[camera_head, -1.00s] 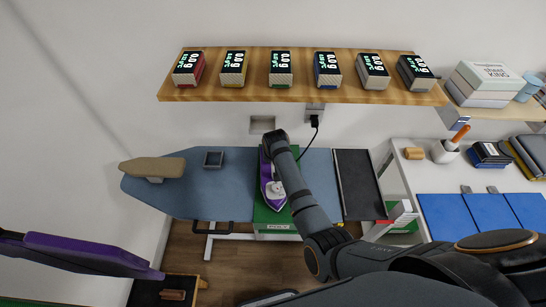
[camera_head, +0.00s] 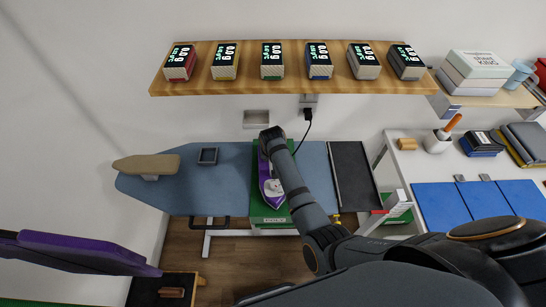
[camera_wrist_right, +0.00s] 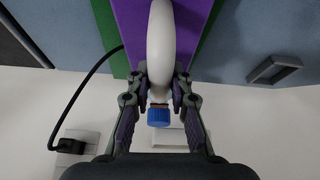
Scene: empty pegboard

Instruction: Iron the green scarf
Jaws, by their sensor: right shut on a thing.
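The green scarf (camera_head: 284,215) lies across the blue ironing board (camera_head: 225,190), its near end reaching the front edge. The iron (camera_head: 271,190), purple with a pale front plate, stands on the scarf and hides its middle. My right gripper (camera_head: 268,142) is at the far end of the iron. In the right wrist view, the gripper (camera_wrist_right: 158,95) is shut around the iron's white handle (camera_wrist_right: 160,45), with a blue cap (camera_wrist_right: 158,116) between the fingers. A purple and dark finger of my left gripper (camera_head: 90,254) shows at the left edge; its opening cannot be seen.
A black cord (camera_head: 305,135) runs from the iron to a wall socket (camera_head: 308,112). A small grey tray (camera_head: 207,156) sits on the board. A wooden shelf (camera_head: 290,86) with several small boxes hangs above. A white table (camera_head: 405,165) stands right.

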